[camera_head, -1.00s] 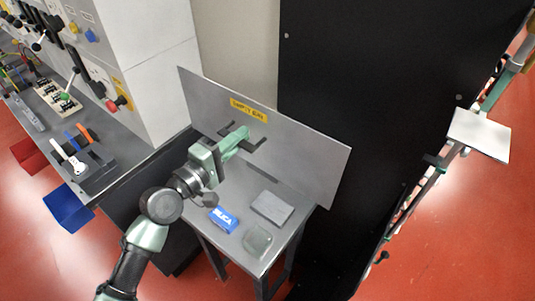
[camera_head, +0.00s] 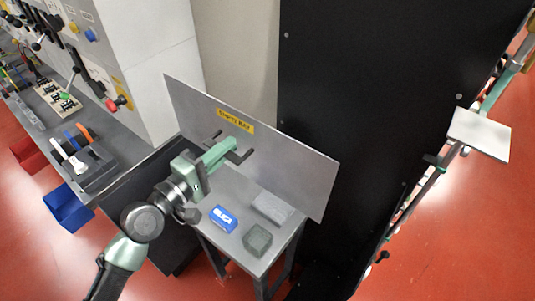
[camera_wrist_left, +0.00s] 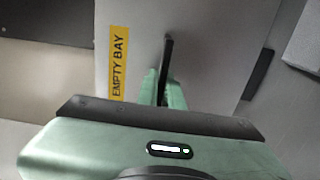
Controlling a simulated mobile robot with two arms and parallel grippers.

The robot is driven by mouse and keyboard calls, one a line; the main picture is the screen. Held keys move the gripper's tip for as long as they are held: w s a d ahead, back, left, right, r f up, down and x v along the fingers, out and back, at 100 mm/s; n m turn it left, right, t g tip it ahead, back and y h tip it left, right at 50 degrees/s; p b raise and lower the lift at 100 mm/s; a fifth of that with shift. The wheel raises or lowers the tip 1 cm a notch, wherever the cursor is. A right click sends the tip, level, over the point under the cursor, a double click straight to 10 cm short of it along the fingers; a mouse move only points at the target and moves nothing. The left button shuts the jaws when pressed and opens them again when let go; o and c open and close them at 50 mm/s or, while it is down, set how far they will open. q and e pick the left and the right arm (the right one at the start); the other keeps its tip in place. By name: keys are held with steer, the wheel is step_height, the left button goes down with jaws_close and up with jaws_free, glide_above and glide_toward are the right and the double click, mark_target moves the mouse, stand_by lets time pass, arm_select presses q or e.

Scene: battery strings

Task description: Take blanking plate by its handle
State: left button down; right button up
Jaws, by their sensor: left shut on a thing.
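The blanking plate (camera_head: 285,165) is a large flat grey sheet with a yellow "EMPTY BAY" label (camera_head: 235,121). It stands nearly upright over the back of a small grey table. Its dark handle (camera_head: 246,157) sticks out below the label. My left gripper (camera_head: 228,148) is shut on the handle, with the green fingers on either side of it. In the left wrist view the dark handle bar (camera_wrist_left: 167,55) shows between the fingertips, next to the label. The fingers hide the handle's middle. My right gripper is not in view.
On the small table (camera_head: 235,243) are a blue box (camera_head: 223,218), a grey block (camera_head: 272,207) and a dark translucent cube (camera_head: 257,239). A black cabinet (camera_head: 370,120) stands close on the right. A bench with tools and blue and red bins is on the left.

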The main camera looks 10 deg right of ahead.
arm_select(q)
steer(key=shift+b+v, duration=0.4)
steer(key=shift+v, duration=2.05)
steer(key=shift+r, duration=0.15)
